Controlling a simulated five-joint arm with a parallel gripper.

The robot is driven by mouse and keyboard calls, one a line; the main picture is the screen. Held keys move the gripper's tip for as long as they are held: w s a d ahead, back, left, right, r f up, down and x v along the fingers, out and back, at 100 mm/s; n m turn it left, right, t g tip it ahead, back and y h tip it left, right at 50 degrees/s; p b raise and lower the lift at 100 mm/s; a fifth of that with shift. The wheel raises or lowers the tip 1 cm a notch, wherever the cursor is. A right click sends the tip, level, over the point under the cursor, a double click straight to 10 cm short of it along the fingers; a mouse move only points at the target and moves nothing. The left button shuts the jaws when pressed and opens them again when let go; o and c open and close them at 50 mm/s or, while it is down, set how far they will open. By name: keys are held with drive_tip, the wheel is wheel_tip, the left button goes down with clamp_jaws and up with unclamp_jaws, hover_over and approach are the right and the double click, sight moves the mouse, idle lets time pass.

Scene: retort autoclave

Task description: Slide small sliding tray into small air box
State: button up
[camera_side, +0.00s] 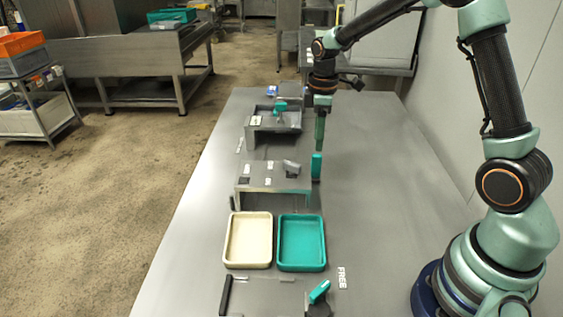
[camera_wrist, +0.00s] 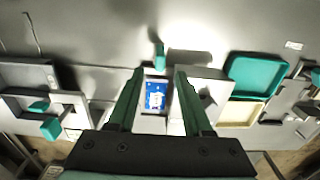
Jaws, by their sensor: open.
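In the side view, a grey open-topped box-like unit (camera_side: 290,119) with a teal knob (camera_side: 280,106) stands at the back of the table. A second grey box (camera_side: 262,178) with an open front stands nearer, with a teal upright piece (camera_side: 317,166) at its right. I cannot tell for certain which parts are the small sliding tray and the small air box. My gripper (camera_side: 319,148) points down just above the teal upright piece. In the wrist view my gripper (camera_wrist: 159,75) is open; a blue-and-white card (camera_wrist: 155,96) shows between its fingers, and the teal piece (camera_wrist: 160,56) lies beyond the tips.
A cream tray (camera_side: 232,263) and a teal tray (camera_side: 301,266) sit side by side in front of the boxes. A grey flat fixture (camera_side: 262,294) with a teal handle (camera_side: 319,291) lies at the near edge. The table's right side (camera_side: 375,200) is clear.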

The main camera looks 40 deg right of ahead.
sight(315, 177)
wheel_tip(315, 177, down, 9)
drive_tip(key=shift+f, duration=0.15)
idle(0.4)
clamp_jaws()
idle(1.2)
